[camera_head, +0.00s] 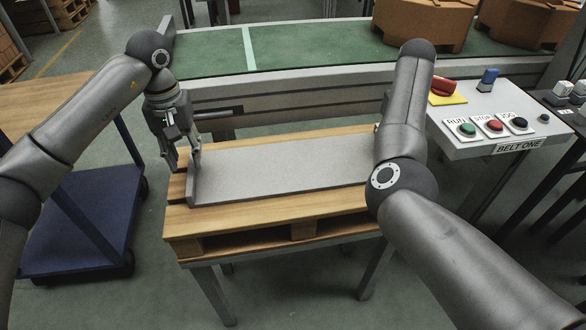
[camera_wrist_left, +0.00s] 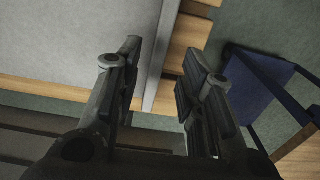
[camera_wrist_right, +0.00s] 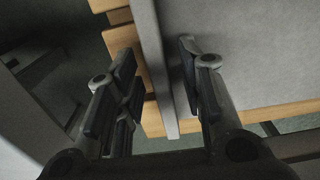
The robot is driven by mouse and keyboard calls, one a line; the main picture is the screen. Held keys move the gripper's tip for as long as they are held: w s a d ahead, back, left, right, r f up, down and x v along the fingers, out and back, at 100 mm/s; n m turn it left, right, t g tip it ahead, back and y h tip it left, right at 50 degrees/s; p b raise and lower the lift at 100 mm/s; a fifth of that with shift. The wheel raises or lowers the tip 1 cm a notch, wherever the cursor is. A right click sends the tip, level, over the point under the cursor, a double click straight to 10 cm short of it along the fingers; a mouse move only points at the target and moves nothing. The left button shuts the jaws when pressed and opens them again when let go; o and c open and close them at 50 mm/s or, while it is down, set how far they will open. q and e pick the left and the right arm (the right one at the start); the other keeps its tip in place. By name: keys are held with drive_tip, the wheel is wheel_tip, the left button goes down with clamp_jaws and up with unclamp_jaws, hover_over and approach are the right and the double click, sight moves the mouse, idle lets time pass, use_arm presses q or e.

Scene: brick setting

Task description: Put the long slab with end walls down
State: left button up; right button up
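The long grey slab with end walls (camera_head: 285,178) lies flat on a wooden pallet (camera_head: 270,215), and looks level. My left gripper (camera_head: 182,158) is at the slab's left end. In the left wrist view its fingers (camera_wrist_left: 163,62) are apart, one on each side of the end wall (camera_wrist_left: 158,80), with gaps visible. My right gripper is hidden behind its own arm in the head view. In the right wrist view its fingers (camera_wrist_right: 157,62) are apart, on either side of the other end wall (camera_wrist_right: 153,50). That end is hidden in the head view.
The pallet is on a grey-legged stand. Behind it runs a green conveyor belt (camera_head: 300,45) with cardboard boxes (camera_head: 425,22) at the right. A control panel (camera_head: 490,125) with buttons stands at the right. A blue cart (camera_head: 85,215) is at the left.

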drive_tip(key=shift+r, duration=0.3)
use_arm(q)
wheel_tip(320, 180, up, 7)
drive_tip(key=shift+f, duration=0.15)
use_arm(e)
wheel_tip(320, 180, up, 11)
drive_tip(key=shift+r, duration=0.2)
use_arm(q)
drive_tip(key=shift+s, duration=0.1)
use_arm(e)
drive_tip(key=shift+s+f, duration=0.1)
